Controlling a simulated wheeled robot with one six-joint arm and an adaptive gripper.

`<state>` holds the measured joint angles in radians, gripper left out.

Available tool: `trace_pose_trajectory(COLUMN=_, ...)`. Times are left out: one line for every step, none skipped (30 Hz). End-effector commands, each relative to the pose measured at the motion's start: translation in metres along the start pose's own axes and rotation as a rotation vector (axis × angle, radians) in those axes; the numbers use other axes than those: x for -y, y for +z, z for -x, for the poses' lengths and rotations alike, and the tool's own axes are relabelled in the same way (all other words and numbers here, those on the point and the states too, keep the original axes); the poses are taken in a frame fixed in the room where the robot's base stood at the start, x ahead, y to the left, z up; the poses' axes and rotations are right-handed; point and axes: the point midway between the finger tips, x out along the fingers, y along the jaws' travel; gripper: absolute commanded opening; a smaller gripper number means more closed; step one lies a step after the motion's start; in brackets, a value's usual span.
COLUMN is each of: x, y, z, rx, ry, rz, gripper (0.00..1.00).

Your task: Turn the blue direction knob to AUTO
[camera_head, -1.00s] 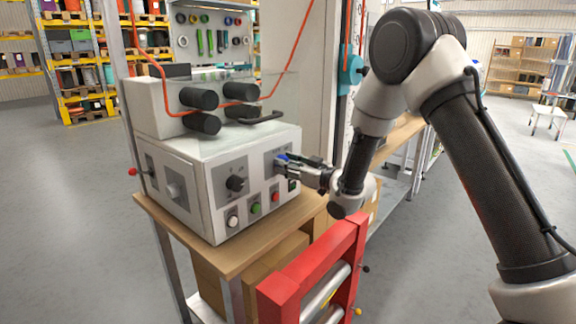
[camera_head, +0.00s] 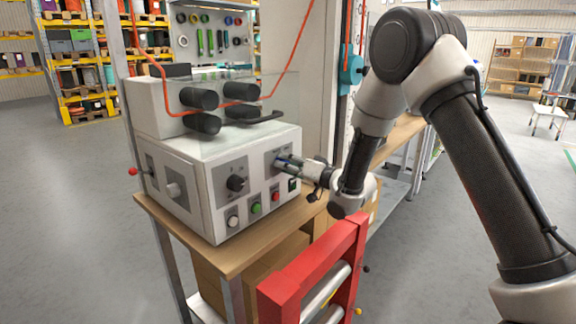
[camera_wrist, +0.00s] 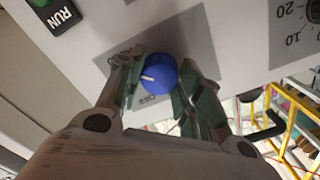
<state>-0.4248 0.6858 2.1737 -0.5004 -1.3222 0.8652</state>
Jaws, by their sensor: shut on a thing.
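The blue direction knob (camera_wrist: 160,75) sits on a grey plate (camera_wrist: 195,35) of the machine's front panel. It shows in the middle of the wrist view, with a white pointer mark on its left side. Small lettering that looks like OFF is below it in that view; I see no AUTO mark. My gripper (camera_wrist: 156,84) has one green-padded finger on each side of the knob and is shut on it. In the head view my gripper (camera_head: 285,161) reaches the panel's right part from the right, and mostly hides the knob.
A black dial (camera_head: 236,184) is left of my gripper. A RUN label (camera_wrist: 55,17) shows in the wrist view. A red frame (camera_head: 325,265) stands in front, below my arm.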

Motion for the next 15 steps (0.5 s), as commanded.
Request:
trace_pose_trajectory(x=-0.0009, y=0.0011, z=0.0006, rx=0.002, ry=0.003, rz=-0.017, gripper=0.12)
trace_pose_trajectory(x=-0.0009, y=0.0011, z=0.0006, rx=0.002, ry=0.003, rz=-0.027, gripper=0.12)
trace_pose_trajectory(x=-0.0009, y=0.0011, z=0.0006, rx=0.002, ry=0.003, rz=-0.037, gripper=0.12)
trace_pose_trajectory(x=-0.0009, y=0.0011, z=0.0006, rx=0.002, ry=0.003, rz=-0.044, gripper=0.12)
trace_pose_trajectory(x=-0.0009, y=0.0011, z=0.0006, rx=0.002, ry=0.003, rz=-0.05, gripper=0.12)
trace_pose_trajectory(x=-0.0009, y=0.0011, z=0.0006, rx=0.002, ry=0.003, rz=-0.057, gripper=0.12)
trace_pose_trajectory(x=-0.0009, y=0.0011, z=0.0006, rx=0.002, ry=0.003, rz=-0.061, gripper=0.12)
trace_pose_trajectory(x=-0.0009, y=0.0011, z=0.0006, rx=0.002, ry=0.003, rz=-0.064, gripper=0.12)
trace_pose_trajectory(x=-0.0009, y=0.0011, z=0.0006, rx=0.002, ry=0.003, rz=-0.067, gripper=0.12)
trace_pose_trajectory(x=-0.0009, y=0.0012, z=0.0006, rx=0.002, ry=0.003, rz=-0.069, gripper=0.12)
trace_pose_trajectory(x=-0.0009, y=0.0012, z=0.0006, rx=0.002, ry=0.003, rz=-0.07, gripper=0.12)
trace_pose_trajectory(x=-0.0009, y=0.0011, z=0.0006, rx=0.002, ry=0.003, rz=-0.071, gripper=0.12)
trace_pose_trajectory(x=-0.0009, y=0.0011, z=0.0006, rx=0.002, ry=0.003, rz=-0.072, gripper=0.12)
trace_pose_trajectory(x=-0.0009, y=0.0011, z=0.0006, rx=0.002, ry=0.003, rz=-0.072, gripper=0.12)
trace_pose_trajectory(x=-0.0009, y=0.0012, z=0.0006, rx=0.002, ry=0.003, rz=-0.072, gripper=0.12)
